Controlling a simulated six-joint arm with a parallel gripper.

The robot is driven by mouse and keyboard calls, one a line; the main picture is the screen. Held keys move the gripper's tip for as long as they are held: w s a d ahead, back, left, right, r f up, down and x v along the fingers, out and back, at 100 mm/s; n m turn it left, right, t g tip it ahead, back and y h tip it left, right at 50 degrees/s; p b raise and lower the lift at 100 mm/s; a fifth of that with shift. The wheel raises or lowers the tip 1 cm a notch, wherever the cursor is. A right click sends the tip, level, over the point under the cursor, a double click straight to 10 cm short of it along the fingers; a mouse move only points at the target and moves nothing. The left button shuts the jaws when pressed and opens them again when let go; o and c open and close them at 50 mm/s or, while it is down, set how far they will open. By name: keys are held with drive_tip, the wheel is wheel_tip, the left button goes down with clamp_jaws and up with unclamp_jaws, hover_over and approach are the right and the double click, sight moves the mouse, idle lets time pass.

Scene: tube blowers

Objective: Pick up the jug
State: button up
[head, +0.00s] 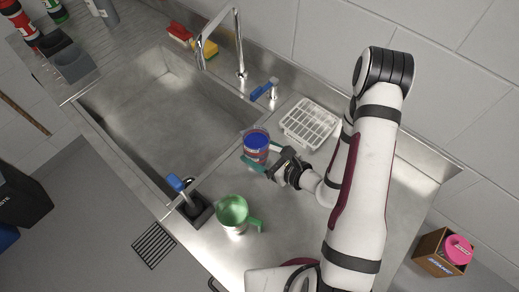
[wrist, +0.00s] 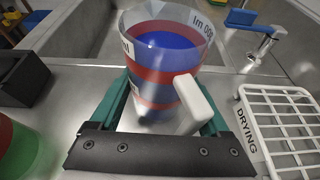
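A clear jug (head: 256,146) with blue and red bands and a white handle stands on the steel counter beside the sink. In the wrist view the same jug (wrist: 160,60) is upright, with its handle turned toward my gripper. My gripper (wrist: 165,100) has its green fingers low on either side of the jug, apart and not visibly clamped on it. In the head view my gripper (head: 258,158) reaches the jug from the right. A green jug (head: 233,213) stands nearer the counter's front; part of it shows at the wrist view's left edge (wrist: 18,150).
A white drying rack (head: 309,124) stands just right of the jug. The sink (head: 165,115) lies to the left, with a tall tap (head: 238,45) and a blue-handled tap (head: 264,89) behind. A black holder with a blue-topped item (head: 185,190) is near the front edge.

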sight(268, 146)
clamp_jaws()
drive_tip(key=shift+r, duration=0.1)
drive_tip(key=r, duration=0.2)
drive_tip(key=d+r, duration=0.1)
drive_tip(key=r, duration=0.1)
drive_tip(key=shift+s+r, duration=0.1)
drive_tip(key=shift+r, duration=0.2)
drive_tip(key=s+d+r, duration=0.3)
drive_tip(key=d+r, duration=0.3)
drive_tip(key=d, duration=0.4)
drive_tip(key=shift+s+r, duration=0.15)
drive_tip(key=shift+s, duration=0.25)
